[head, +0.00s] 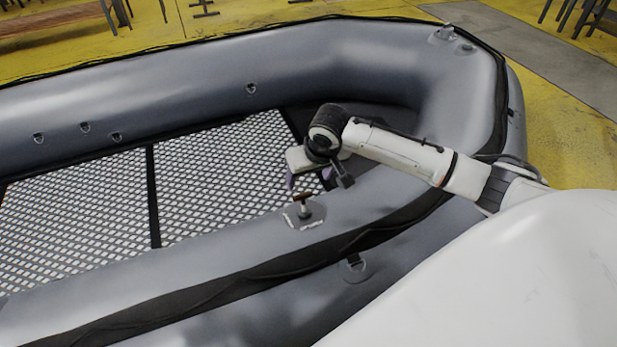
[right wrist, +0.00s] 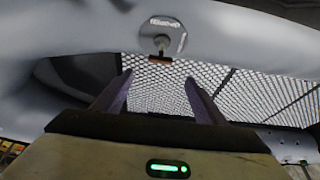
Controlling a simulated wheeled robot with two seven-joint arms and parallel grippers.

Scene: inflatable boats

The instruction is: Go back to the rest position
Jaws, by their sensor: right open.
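My right gripper (head: 308,181) is over the near tube of the grey inflatable boat (head: 240,259), in the head view. The right wrist view shows its two purple fingers (right wrist: 157,98) apart with nothing between them. A valve with a reddish-brown handle (head: 303,198) stands on a round patch on the tube, just below the gripper. The same valve shows beyond the fingertips in the right wrist view (right wrist: 161,50), apart from them. My left gripper is not in either view.
The boat's far tube (head: 190,85) and curved end (head: 455,85) surround a mesh-patterned floor (head: 215,185). Dark-legged furniture (head: 590,15) stands at the back on a yellow floor (head: 570,130). The air above the boat floor is clear.

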